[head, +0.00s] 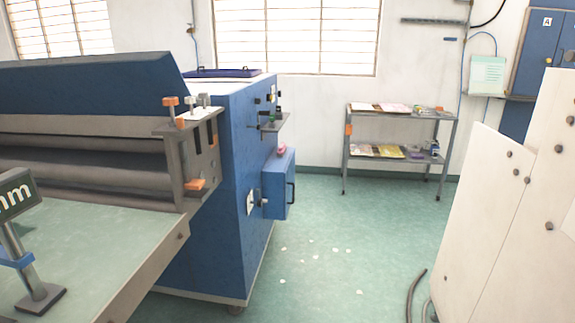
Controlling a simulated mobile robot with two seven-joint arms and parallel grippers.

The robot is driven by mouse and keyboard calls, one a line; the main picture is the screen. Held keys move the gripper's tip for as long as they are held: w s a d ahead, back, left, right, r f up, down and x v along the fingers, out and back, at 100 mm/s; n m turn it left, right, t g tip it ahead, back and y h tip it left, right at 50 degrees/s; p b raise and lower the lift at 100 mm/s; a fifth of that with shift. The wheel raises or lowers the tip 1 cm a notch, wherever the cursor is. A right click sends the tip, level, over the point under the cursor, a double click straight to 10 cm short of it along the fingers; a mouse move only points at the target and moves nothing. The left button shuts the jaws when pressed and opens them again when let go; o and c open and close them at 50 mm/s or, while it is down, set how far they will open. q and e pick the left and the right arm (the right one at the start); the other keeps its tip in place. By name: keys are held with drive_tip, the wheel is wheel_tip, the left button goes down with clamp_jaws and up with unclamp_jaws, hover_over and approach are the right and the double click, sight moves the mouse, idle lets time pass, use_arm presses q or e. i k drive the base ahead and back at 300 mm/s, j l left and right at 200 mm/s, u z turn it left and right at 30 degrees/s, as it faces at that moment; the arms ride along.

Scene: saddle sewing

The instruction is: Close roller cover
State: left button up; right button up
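The roller machine (238,150) fills the left side of the head view, with a blue body. A long blue cover (95,88) lies across its top left, above the rollers. The grey rollers (80,165) show below the cover, uncovered on the side facing me. A grey end bracket (180,160) with orange and white knobs stands at the rollers' right end. The cover's left end is cut off by the picture edge, and its hinge does not show. Neither of my grippers is in view.
A pale green table (110,240) lies in front of the rollers, with a sign stand (40,297) on it. A blue box (278,185) juts from the machine's right side. A shelf rack (400,130) stands behind. White panels (510,220) rise at right; green floor between is mostly clear.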

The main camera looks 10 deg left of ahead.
sight(135, 84)
drive_tip(key=i+u, duration=0.15)
drive_tip(key=i, duration=0.35)
drive_tip(key=i+l+u, duration=0.15)
drive_tip(key=i, duration=0.3)
drive_tip(key=i+u, duration=0.15)
drive_tip(key=i, duration=0.35)
drive_tip(key=i+u, duration=0.3)
drive_tip(key=u, duration=0.15)
drive_tip(key=i+l+u, duration=0.2)
drive_tip(key=u, duration=0.2)
drive_tip(key=i+l+u, duration=0.2)
drive_tip(key=u, duration=0.25)
drive_tip(key=i+l+u, duration=0.25)
drive_tip(key=u, duration=0.15)
drive_tip(key=i+l+u, duration=0.2)
drive_tip(key=u, duration=0.15)
drive_tip(key=i+l+u, duration=0.15)
drive_tip(key=l+u, duration=0.15)
drive_tip(key=l, duration=0.15)
drive_tip(key=i+l+u, duration=0.15)
drive_tip(key=l+u, duration=0.2)
